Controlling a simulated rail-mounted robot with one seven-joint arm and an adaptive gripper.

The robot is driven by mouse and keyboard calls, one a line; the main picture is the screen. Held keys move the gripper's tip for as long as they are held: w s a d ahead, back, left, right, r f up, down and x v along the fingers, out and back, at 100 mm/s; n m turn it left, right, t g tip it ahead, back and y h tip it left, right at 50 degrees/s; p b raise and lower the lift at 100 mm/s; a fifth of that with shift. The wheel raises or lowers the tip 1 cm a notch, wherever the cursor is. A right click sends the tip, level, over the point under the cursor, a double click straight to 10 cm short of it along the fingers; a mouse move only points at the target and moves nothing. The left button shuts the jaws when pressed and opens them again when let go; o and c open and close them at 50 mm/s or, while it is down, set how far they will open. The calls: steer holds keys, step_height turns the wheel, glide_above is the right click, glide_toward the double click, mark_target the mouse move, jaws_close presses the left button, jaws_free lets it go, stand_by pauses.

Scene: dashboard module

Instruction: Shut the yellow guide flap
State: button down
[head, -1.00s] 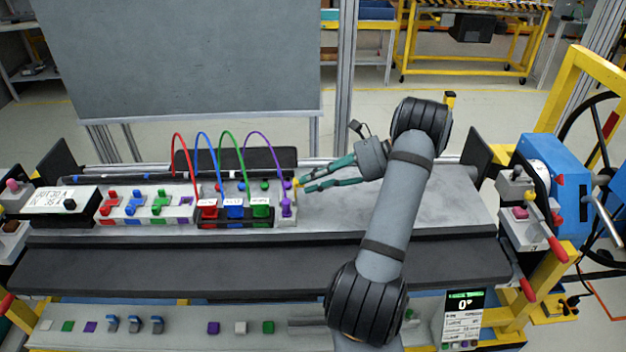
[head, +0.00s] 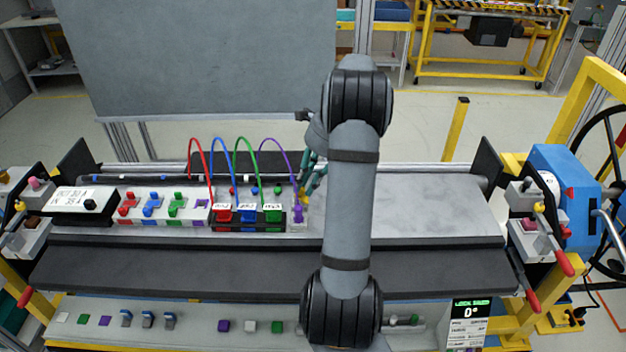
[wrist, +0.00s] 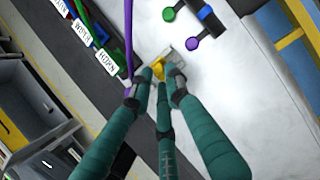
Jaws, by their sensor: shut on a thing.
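The yellow guide flap (wrist: 172,74) is a small yellow piece on a light grey block (wrist: 160,82), in the upper middle of the wrist view. In the head view a bit of the flap (head: 303,196) shows beside the purple connector (head: 297,212), at the right end of the connector row. My gripper (wrist: 162,85) has its green fingers drawn together on the flap, which is partly hidden between the tips. In the head view the gripper (head: 307,190) points downward, partly behind my arm. I cannot tell the flap's exact angle.
A purple cable (head: 272,146) arches close to my fingers' left. Red, blue and green cables stand further left. A green knob (wrist: 168,14) and a purple knob (wrist: 192,43) lie near the fingers. The grey panel surface (head: 430,205) to the right is clear.

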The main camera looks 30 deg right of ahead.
steer(key=w+a+g+h, duration=0.1)
steer(key=h, duration=0.1)
steer(key=a+h+p, duration=0.1)
steer(key=h, duration=0.1)
steer(key=shift+w+a+f+g, duration=0.1)
steer(key=shift+w+a+g, duration=0.15)
steer(key=shift+w+g, duration=0.15)
steer(key=g+h, duration=0.1)
steer(key=a+f+h+p, duration=0.1)
steer(key=h, duration=0.1)
steer(key=shift+w+a+f+g+h, duration=0.2)
steer(key=shift+w+g+h, duration=0.1)
steer(key=shift+g, duration=0.1)
steer(key=shift+a+f+h, duration=0.15)
steer(key=shift+f+h, duration=0.1)
steer(key=shift+h, duration=0.35)
steer(key=shift+f+g, duration=0.15)
steer(key=shift+g, duration=0.15)
steer(key=c, duration=2)
jaws_free()
steer(key=shift+o, duration=1.2)
steer(key=shift+w+f, duration=0.1)
steer(key=shift+f, duration=0.05)
